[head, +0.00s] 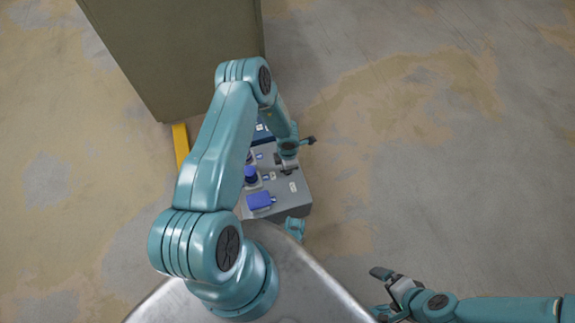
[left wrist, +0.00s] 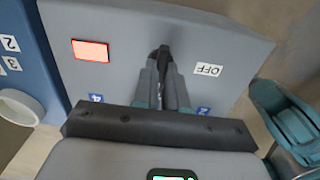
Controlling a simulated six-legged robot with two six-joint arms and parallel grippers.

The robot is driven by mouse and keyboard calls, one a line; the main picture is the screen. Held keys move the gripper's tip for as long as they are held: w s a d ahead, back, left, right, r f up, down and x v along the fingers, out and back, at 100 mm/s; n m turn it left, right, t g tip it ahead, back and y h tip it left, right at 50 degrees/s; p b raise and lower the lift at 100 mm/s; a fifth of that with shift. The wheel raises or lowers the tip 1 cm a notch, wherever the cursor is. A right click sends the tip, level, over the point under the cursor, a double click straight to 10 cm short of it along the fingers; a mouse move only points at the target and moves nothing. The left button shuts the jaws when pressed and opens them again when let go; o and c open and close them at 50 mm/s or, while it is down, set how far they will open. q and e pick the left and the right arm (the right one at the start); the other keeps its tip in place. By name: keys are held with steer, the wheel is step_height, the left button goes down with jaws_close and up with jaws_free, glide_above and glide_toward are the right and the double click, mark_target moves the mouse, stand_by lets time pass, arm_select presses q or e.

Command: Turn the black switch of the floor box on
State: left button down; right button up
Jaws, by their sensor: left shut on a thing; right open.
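The grey floor box (head: 298,207) stands on the floor in the middle of the head view. Its grey face (left wrist: 235,45) fills the top of the left wrist view. My left gripper (head: 286,166) is at the right part of the box. In the left wrist view its fingers (left wrist: 165,65) are shut on the black switch (left wrist: 163,51), mostly hidden between the fingertips. An OFF label (left wrist: 208,69) is right of the switch, and a red lit rectangle (left wrist: 91,51) is left of it. My right gripper (head: 379,290) is open and empty, away from the box.
A large olive cabinet (head: 170,55) with a yellow strip (head: 181,145) stands behind to the left. A blue panel with number labels (left wrist: 12,50) borders the grey face. The floor to the right is clear.

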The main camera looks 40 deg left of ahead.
arm_select(q)
steer(key=c, duration=1.2)
jaws_free()
step_height(320, 180, up, 16)
steer(key=p, duration=0.7)
steer(key=shift+r, duration=0.25)
